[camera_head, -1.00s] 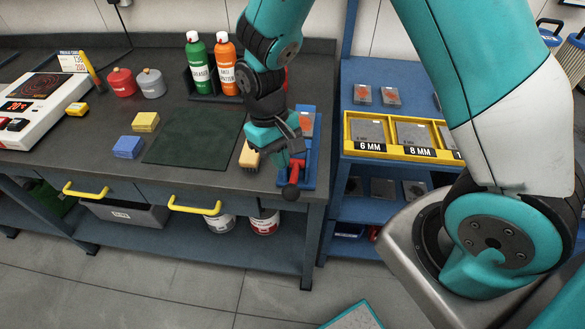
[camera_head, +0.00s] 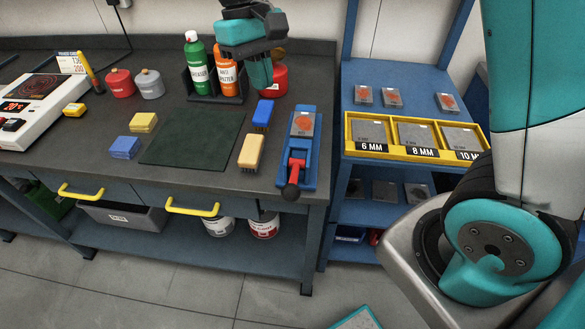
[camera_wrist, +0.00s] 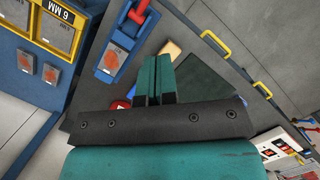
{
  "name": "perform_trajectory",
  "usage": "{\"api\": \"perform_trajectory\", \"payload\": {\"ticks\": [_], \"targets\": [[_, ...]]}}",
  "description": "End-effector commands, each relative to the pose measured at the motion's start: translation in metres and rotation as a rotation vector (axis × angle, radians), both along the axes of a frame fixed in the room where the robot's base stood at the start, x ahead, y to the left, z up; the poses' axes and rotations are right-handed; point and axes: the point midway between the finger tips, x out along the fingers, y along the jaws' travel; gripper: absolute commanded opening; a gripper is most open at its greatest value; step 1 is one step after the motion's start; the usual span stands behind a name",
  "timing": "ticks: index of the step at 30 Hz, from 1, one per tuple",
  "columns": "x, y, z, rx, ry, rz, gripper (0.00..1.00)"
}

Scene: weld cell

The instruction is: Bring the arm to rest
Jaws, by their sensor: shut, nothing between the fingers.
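My gripper (camera_head: 262,84) is at the back of the workbench (camera_head: 195,185) in the head view, raised in front of the orange spray bottle and a red container. Its teal fingers point downward. In the wrist view the two fingers (camera_wrist: 156,60) lie side by side, shut, with nothing between them. My upper arm fills the right side of the head view. The forearm between it and the gripper is out of the head frame.
Spray bottles (camera_head: 196,66) and a red container (camera_head: 280,79) stand close to my gripper. A blue clamp (camera_head: 308,150) with a red handle holds a plate. Brushes (camera_head: 249,152) lie beside a green mat (camera_head: 195,138). A blue rack (camera_head: 390,82) with a yellow tray stands right.

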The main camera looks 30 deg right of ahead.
Motion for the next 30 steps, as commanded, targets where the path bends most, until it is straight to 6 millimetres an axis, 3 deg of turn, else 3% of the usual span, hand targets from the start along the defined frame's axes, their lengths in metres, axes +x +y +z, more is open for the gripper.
{"api": "perform_trajectory", "payload": {"ticks": [13, 17, 20, 24, 30], "targets": [[0.0, 0.0, 0.0, 0.0, 0.0, 0.0, 0.0], [-0.014, 0.001, 0.006, 0.031, -0.025, 0.032, 0.0], [-0.043, 0.004, 0.016, 0.1, -0.078, 0.104, 0.0], [-0.103, 0.014, 0.026, 0.238, -0.173, 0.229, 0.0], [-0.172, 0.028, 0.027, 0.402, -0.277, 0.353, 0.0]]}}
